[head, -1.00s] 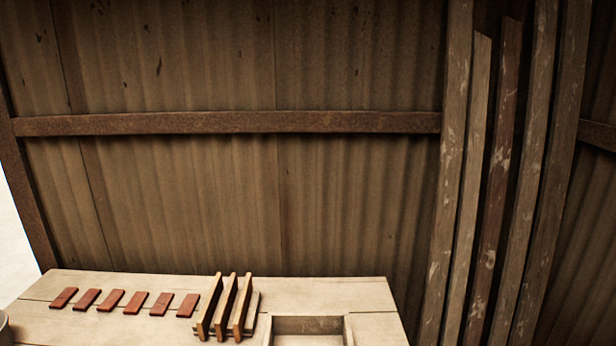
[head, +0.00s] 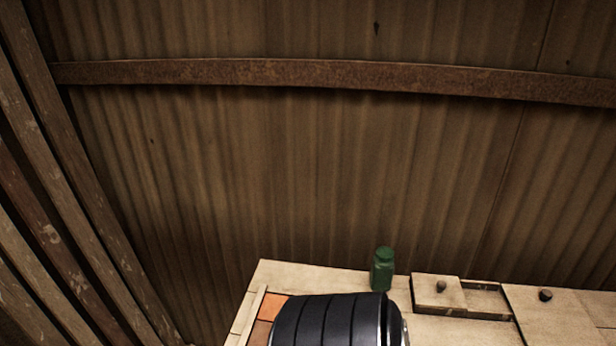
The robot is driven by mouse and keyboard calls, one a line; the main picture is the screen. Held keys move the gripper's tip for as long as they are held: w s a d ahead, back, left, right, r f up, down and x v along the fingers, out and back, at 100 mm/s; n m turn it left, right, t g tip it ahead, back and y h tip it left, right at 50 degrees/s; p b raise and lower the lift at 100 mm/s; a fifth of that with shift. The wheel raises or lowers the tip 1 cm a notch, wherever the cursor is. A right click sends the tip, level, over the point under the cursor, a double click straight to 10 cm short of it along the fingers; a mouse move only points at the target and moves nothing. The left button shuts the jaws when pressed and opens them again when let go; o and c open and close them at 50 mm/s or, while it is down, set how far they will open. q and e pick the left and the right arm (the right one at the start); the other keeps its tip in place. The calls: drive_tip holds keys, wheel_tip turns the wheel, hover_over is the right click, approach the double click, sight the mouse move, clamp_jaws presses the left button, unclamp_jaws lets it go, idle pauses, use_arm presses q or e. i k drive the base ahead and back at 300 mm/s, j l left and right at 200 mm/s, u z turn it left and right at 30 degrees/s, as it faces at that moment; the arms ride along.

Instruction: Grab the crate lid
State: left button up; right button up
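Two pale wooden panels with dark round knobs show at the lower right of the head view. The smaller panel (head: 438,298) covers the left part of a shallow wooden box (head: 509,310), whose right part is open. The larger panel (head: 552,322) lies to the right of it and is cut off by the bottom edge. I cannot tell for sure which of the two is the crate lid. Neither of my grippers is in view.
A green bottle (head: 382,272) stands upright on the pale wooden table (head: 315,277). Orange-brown tiles (head: 268,310) lie at its left end. A black ribbed cylinder, probably part of my arm, hides the table's front. Wooden posts lean at the left; a corrugated wall stands behind.

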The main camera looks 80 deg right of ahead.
sight(547, 317)
drive_tip(key=z, duration=4.1)
drive_tip(key=i+l+u, duration=0.1)
drive_tip(key=l, duration=0.35)
drive_tip(key=i+l+u, duration=0.1)
drive_tip(key=i+l, duration=0.15)
drive_tip(key=l, duration=0.2)
drive_tip(key=i+l+u, duration=0.1)
drive_tip(key=l, duration=0.35)
drive_tip(key=i+l+u, duration=0.1)
drive_tip(key=l, duration=0.35)
drive_tip(key=i+l+u, duration=0.1)
drive_tip(key=l, duration=0.4)
drive_tip(key=i+l+u, duration=0.1)
drive_tip(key=l, duration=0.4)
drive_tip(key=i, duration=0.1)
